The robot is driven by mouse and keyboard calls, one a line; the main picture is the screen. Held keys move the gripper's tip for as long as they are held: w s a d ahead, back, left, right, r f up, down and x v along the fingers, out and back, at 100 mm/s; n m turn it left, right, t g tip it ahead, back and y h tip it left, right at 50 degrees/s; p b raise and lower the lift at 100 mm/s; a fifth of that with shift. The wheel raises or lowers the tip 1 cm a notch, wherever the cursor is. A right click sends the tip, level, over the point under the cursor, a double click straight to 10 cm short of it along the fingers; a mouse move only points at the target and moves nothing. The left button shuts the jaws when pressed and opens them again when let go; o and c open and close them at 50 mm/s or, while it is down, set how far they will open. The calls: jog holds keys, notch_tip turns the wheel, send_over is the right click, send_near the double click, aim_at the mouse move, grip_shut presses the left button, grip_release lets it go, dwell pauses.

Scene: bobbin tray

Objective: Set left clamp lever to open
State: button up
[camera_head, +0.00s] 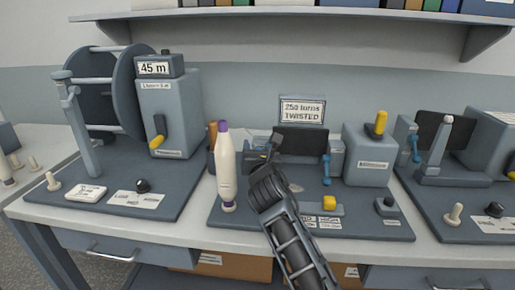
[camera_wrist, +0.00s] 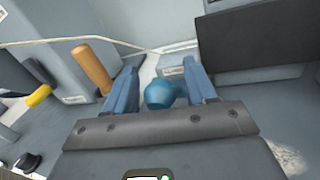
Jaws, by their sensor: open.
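My gripper (camera_wrist: 161,68) is open, its two blue-grey fingers on either side of a blue rounded knob (camera_wrist: 160,93), which looks like the end of the left clamp lever. I cannot tell whether the fingers touch it. In the head view my gripper (camera_head: 272,148) is at the left end of the twisting station, and it hides most of the left clamp there. The lever's angle is hidden. The matching right clamp lever (camera_head: 326,168) is blue and hangs down at the right of the dark panel.
A white cone with purple ends (camera_head: 226,170) stands close left of my arm. A wooden handle (camera_wrist: 93,68) rises just left of the fingers. A dark screen (camera_wrist: 250,38) is to their right.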

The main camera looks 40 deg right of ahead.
jog(key=shift+c, duration=0.2)
grip_shut()
dwell(0.4)
